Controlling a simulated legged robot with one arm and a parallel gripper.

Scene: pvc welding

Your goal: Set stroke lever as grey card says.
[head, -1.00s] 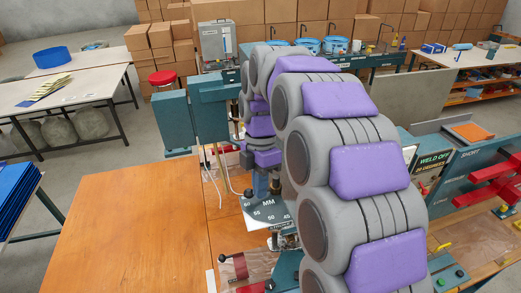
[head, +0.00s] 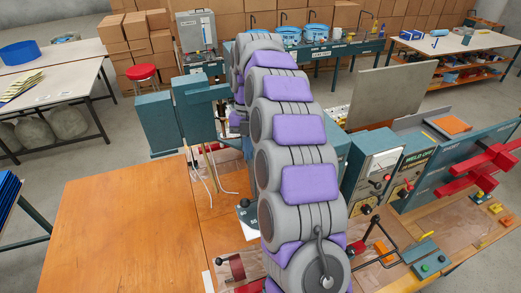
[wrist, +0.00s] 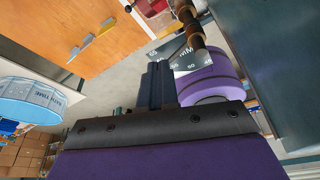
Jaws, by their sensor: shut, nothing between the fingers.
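The white scale plate marked MM (wrist: 190,58) shows in the wrist view just past my fingertips. In the head view a strip of the scale plate (head: 250,218) shows left of my arm, with a dark knob (head: 244,203) at its edge. A brown and black rod (wrist: 190,25) crosses above the plate in the wrist view; I cannot tell if it is the stroke lever. My gripper (wrist: 158,82) is shut and empty, its dark fingers together close to the plate; contact cannot be told. In the head view my arm hides it. No readable grey card shows.
A wooden table (head: 130,240) is clear at left. A teal machine with a dial (head: 382,162) and red clamps (head: 485,170) stands at right. Small coloured tabs (wrist: 88,40) show in the wrist view, unreadable.

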